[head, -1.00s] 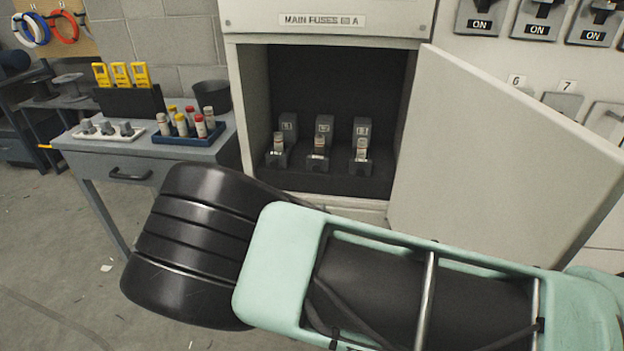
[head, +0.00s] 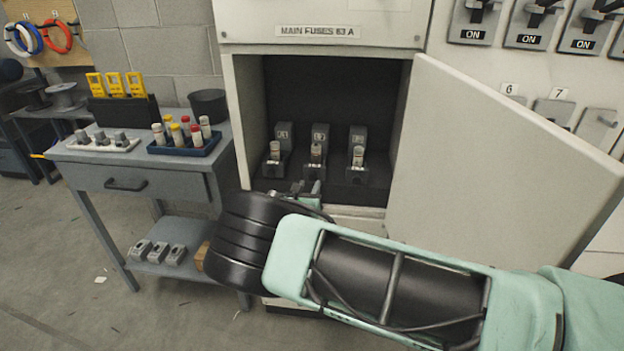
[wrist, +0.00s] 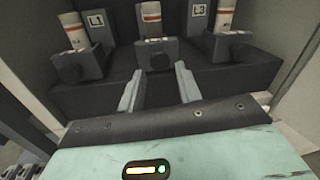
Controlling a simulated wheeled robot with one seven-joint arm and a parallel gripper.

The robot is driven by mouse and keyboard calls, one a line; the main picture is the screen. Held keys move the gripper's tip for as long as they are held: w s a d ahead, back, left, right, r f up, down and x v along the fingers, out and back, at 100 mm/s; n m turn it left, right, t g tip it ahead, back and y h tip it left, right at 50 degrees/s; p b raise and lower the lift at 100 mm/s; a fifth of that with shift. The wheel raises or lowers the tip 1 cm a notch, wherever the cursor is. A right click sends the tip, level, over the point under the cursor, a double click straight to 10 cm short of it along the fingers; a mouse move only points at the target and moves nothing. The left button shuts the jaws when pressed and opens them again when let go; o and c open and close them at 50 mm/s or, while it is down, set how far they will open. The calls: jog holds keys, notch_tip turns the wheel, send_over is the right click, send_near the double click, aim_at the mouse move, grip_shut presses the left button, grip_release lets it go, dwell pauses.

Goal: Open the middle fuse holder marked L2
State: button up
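The middle fuse holder (head: 318,158) stands between two similar dark holders inside the open cabinet. A pale fuse with a red band shows in it. In the wrist view the middle holder (wrist: 158,54) has a round front knob, straight ahead of my gripper (wrist: 159,78). My gripper's two pale fingers are apart with nothing between them. The fingertips are close to the knob, seemingly just short of it; contact cannot be told. The labels L1 and L3 read on the outer holders; the middle label is not readable there. In the head view my gripper (head: 308,186) is partly hidden by my arm.
The cabinet door (head: 490,165) hangs open on the right. The cabinet's left wall (head: 246,125) bounds the opening. A grey bench (head: 75,156) on the left holds a blue tray (head: 190,147) of fuses, yellow devices (head: 116,85) and a black cup (head: 208,105).

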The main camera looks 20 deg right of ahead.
jog(key=shift+x, duration=2.1)
grip_shut()
jog(key=p, duration=0.5)
send_near(313, 179)
jog(key=s+a, duration=0.1)
jog(key=s, duration=0.5)
jog(key=shift+w, duration=0.2)
grip_release()
